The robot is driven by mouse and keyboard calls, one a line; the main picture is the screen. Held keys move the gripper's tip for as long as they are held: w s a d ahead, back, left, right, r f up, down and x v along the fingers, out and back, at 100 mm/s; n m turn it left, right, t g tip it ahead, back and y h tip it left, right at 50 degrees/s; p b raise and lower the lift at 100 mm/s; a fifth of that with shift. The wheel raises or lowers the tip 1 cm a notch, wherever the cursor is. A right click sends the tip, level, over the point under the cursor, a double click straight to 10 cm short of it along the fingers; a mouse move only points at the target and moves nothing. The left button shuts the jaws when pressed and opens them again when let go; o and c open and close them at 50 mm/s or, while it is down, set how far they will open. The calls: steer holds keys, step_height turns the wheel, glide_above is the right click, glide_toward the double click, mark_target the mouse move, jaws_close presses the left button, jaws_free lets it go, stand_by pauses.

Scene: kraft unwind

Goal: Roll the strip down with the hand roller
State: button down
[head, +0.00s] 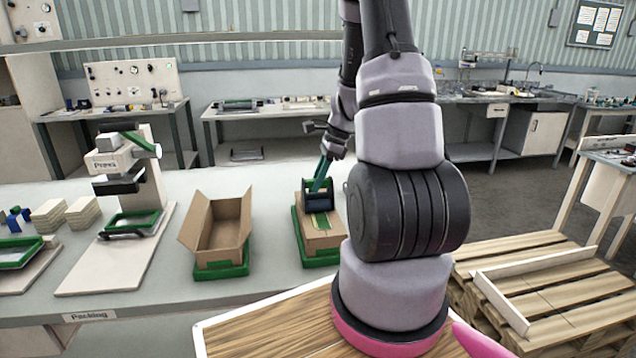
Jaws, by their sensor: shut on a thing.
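A closed kraft carton (322,239) sits in a green holder (320,261) on the grey bench, left of my arm. A green strip (320,224) runs along the top of the carton. The hand roller (318,198), a dark blue body with a teal handle, is at the carton's far part, over the strip. My gripper (330,160) is shut on the roller's handle from above. The roller looks to be on or just above the strip; I cannot tell whether it touches. The strip's far part is hidden behind the roller.
An open carton (217,228) stands in another green holder to the left. A press (130,165) with a green-rimmed tray is further left. A wooden board and pallets (555,290) lie to the right. The bench in front of the holders is clear.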

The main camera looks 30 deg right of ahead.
steer(key=shift+w+d, duration=0.2)
steer(key=shift+w, duration=0.7)
steer(key=shift+w+d, duration=0.2)
steer(key=shift+w, duration=0.35)
step_height(320, 180, up, 7)
stand_by(0.6)
stand_by(0.4)
